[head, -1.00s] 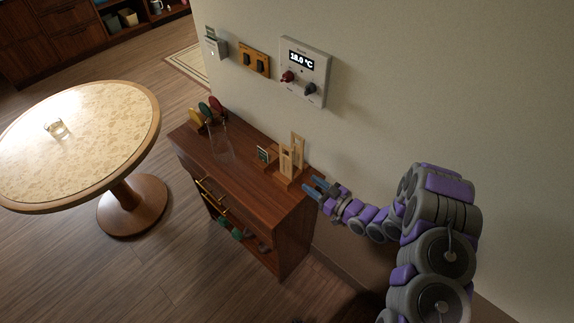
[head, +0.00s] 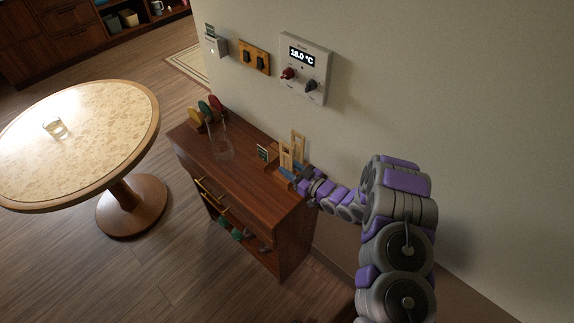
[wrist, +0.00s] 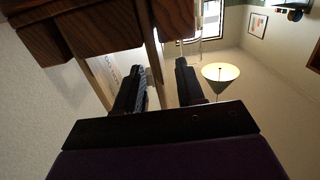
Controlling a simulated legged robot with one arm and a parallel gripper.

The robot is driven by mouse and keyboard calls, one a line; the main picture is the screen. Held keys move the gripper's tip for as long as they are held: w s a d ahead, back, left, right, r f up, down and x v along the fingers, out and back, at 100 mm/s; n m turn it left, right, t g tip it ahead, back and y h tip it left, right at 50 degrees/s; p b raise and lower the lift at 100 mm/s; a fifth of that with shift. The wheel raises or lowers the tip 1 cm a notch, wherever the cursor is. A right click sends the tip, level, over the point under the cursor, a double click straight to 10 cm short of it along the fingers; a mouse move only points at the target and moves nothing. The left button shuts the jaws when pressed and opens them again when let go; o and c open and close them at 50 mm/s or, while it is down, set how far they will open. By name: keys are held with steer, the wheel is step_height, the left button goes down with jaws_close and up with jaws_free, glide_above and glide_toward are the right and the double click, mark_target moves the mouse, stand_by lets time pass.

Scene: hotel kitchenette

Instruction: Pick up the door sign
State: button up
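A wooden stand (head: 286,158) with upright light-wood pieces stands on the right end of the dark wood cabinet. In the wrist view, a pale panel with lettering (wrist: 110,70), which looks like the door sign, shows beside a light-wood strip (wrist: 153,60). The panel is partly hidden by the left finger. My gripper (head: 288,174) is at the stand's right front side. In the wrist view my gripper (wrist: 160,88) is open, and the strip appears between or just beyond its fingers. I cannot tell whether a finger touches anything.
A small dark framed card (head: 263,153) stands left of the stand. A clear glass vessel (head: 222,148) and coloured discs (head: 205,110) are farther left on the cabinet (head: 240,185). The wall with a thermostat (head: 305,70) is close behind. A round table (head: 80,140) stands left.

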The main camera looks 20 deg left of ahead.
steer(key=shift+x, duration=0.95)
steer(key=shift+d, duration=0.1)
steer(key=shift+c, duration=0.6)
jaws_close()
